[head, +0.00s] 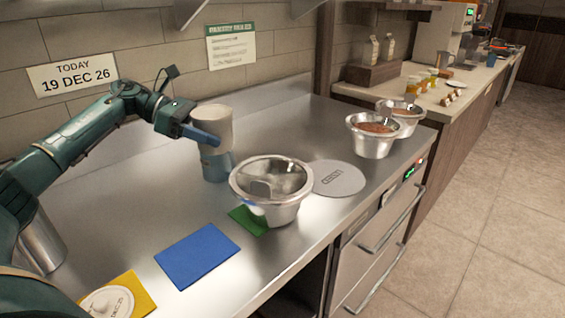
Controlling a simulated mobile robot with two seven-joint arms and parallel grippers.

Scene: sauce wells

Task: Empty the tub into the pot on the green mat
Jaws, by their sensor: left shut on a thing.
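The steel pot (270,212) stands upright on the green mat (243,219), mostly covering it. Its inside is shiny, with a grey shape in it that I cannot make out. My left gripper (203,137) is shut on a pale cream tub (213,118), behind and to the left of the pot. The tub looks upright. A blue cylindrical part (216,168) shows directly below it; I cannot tell whether it belongs to the tub or is a separate thing. The tub's contents are hidden. My right gripper is not in view.
A round grey disc (338,179) lies right of the pot. Two steel pots with brown contents (373,140) (408,118) stand farther right. A blue mat (198,254) and a yellow mat (143,296) with a white dated lid (108,302) lie in front. A steel cylinder (42,243) stands at left.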

